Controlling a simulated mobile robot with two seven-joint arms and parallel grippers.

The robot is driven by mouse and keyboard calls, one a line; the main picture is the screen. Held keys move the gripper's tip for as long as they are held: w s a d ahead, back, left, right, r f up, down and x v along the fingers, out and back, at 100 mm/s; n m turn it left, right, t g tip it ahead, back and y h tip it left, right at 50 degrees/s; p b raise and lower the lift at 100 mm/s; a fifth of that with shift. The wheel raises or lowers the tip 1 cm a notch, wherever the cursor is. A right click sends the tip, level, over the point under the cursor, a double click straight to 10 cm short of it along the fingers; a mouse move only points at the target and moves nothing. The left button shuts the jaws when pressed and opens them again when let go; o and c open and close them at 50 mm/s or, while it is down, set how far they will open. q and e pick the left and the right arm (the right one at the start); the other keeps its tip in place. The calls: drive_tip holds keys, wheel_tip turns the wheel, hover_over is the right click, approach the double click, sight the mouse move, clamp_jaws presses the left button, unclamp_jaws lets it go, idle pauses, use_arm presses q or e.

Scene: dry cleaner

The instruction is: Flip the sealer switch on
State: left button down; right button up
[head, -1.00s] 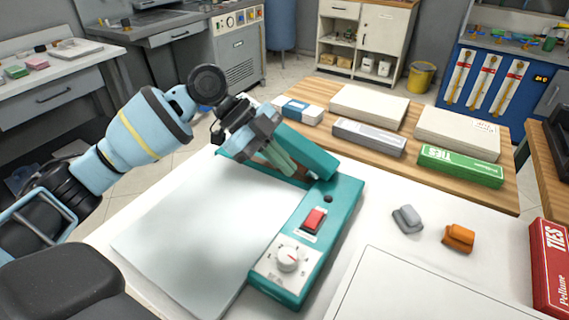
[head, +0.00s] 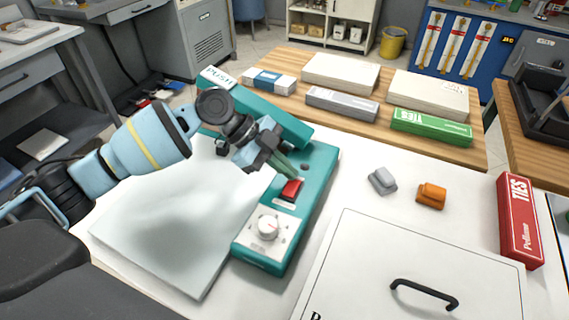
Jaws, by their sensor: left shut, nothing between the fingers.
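The teal sealer (head: 312,185) stands on the white table, with its long arm (head: 262,110) raised toward the back left. Its red rocker switch (head: 291,189) sits on the top face, above a white dial (head: 267,227). I cannot tell from its tilt whether the switch is on. My left gripper (head: 291,175) is shut and empty. Its fingertips are just behind the red switch, very close to it; I cannot tell whether they touch. My right gripper is not in view.
A pale sheet (head: 165,230) lies left of the sealer. Grey (head: 382,180) and orange (head: 431,195) clips and a red box (head: 519,220) lie to the right. A white panel with a black handle (head: 425,294) is in front. Boxes cover the wooden table (head: 460,155) behind.

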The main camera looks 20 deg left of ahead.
use_arm(q)
drive_tip(key=shift+w+f+g, duration=0.2)
drive_tip(key=shift+f+g, duration=0.1)
drive_tip(key=shift+s, duration=0.1)
drive_tip(key=shift+s+r+p, duration=0.35)
drive_tip(key=shift+s+p, duration=0.2)
drive_tip(key=shift+p, duration=0.1)
drive_tip(key=shift+s, duration=0.15)
idle(0.3)
